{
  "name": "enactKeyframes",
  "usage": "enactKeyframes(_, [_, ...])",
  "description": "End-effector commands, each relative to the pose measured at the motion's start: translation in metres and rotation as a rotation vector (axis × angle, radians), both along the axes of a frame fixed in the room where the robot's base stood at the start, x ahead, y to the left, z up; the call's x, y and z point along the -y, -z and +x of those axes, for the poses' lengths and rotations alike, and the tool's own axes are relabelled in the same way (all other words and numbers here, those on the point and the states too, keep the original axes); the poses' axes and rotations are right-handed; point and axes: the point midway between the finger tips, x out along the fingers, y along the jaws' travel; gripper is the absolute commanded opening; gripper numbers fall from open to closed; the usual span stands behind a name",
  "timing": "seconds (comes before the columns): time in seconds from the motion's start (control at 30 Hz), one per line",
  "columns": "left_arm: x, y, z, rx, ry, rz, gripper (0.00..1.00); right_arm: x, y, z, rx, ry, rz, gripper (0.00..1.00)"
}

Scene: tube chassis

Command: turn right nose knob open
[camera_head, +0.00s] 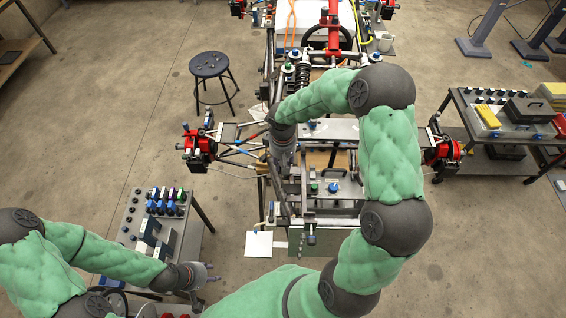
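The tube chassis (330,214) stands in the middle, its near end facing me. Small knobs show at this end: a green-topped one (313,187) and a blue one (334,187) on a light panel. I cannot tell which is the right nose knob; my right arm covers part of this end. My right gripper (283,208) reaches over the chassis and points down at its near left side. Its fingertips are hard to make out against the frame, and contact cannot be told. My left gripper (211,273) is beside the cart at lower left, empty, its fingers apart.
A parts cart (128,222) with blue, green and black pieces stands at lower left. A black stool (208,65) is at upper left. Another cart (500,128) is at right. Red wheel hubs (198,146) stick out at both chassis sides. A white sheet (259,244) lies near the nose.

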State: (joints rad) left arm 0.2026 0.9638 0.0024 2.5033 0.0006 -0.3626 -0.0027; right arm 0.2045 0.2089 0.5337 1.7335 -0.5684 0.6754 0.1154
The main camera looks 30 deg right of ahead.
Motion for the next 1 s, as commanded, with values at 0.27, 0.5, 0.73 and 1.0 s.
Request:
enactKeyframes(0.27, [0.0000,0.0003,0.0001,0.000,0.000,0.000,0.40,0.0003,-0.0037,0.0047,0.014,-0.252,-0.002,0.00])
enactKeyframes(0.5, [0.0000,-0.0012,0.0000,0.000,0.000,0.000,0.40,-0.0002,-0.0039,0.0047,0.014,-0.429,-0.002,0.00])
enactKeyframes(0.73, [-0.0001,-0.0022,0.0001,0.000,0.000,0.000,0.40,-0.0005,-0.0039,0.0047,0.015,-0.536,-0.003,0.00])
enactKeyframes(1.0, [0.0000,-0.0026,0.0000,0.000,0.000,0.000,0.40,-0.0007,-0.0037,0.0048,0.015,-0.587,-0.003,0.00])
